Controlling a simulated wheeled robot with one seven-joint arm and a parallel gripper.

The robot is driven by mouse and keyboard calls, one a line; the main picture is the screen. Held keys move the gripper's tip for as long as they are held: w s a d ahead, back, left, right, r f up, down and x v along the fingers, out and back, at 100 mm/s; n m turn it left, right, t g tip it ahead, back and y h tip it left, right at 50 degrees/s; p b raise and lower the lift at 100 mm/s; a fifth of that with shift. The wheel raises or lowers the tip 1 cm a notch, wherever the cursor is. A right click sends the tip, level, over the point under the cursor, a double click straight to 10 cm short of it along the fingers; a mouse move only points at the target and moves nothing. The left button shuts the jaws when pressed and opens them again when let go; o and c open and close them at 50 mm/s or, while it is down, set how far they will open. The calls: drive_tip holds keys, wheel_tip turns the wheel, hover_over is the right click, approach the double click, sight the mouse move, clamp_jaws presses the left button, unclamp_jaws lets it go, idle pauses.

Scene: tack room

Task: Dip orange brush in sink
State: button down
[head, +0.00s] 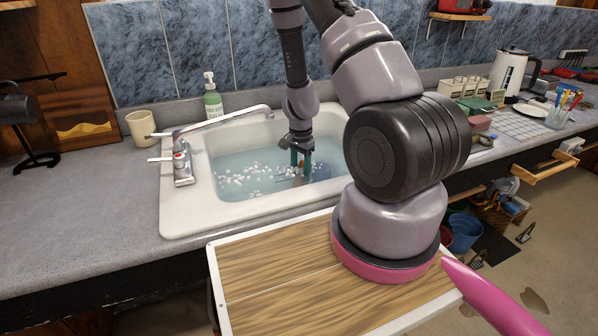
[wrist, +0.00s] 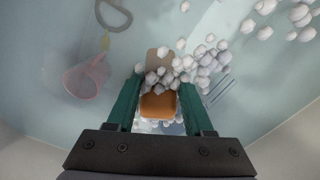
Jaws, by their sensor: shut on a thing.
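The white sink (head: 180,212) is set in the grey counter and holds pale blue water (head: 228,196) with white foam balls on it. My gripper (head: 301,170) points down into the basin, its green fingertips low at the water. In the wrist view my gripper (wrist: 160,103) is shut on the orange brush (wrist: 160,106), which sits between the two green fingers. A paler tan part of the brush extends beyond, partly covered by foam balls. How deep the brush is in the water is hard to tell.
In the wrist view a pink strainer-like item (wrist: 87,77) and a grey ring-shaped handle (wrist: 112,14) lie in the sink. The faucet (head: 180,165), a cream cup (head: 141,128) and a green soap bottle (head: 213,102) stand around the sink.

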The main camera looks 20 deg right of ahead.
drive_tip(key=shift+a, duration=0.2)
idle(0.3)
drive_tip(key=shift+a, duration=0.95)
drive_tip(key=shift+d, duration=0.1)
drive_tip(key=shift+d, duration=0.45)
idle(0.4)
wheel_tip(320, 180, up, 24)
drive_tip(key=shift+f, duration=0.2)
idle(1.1)
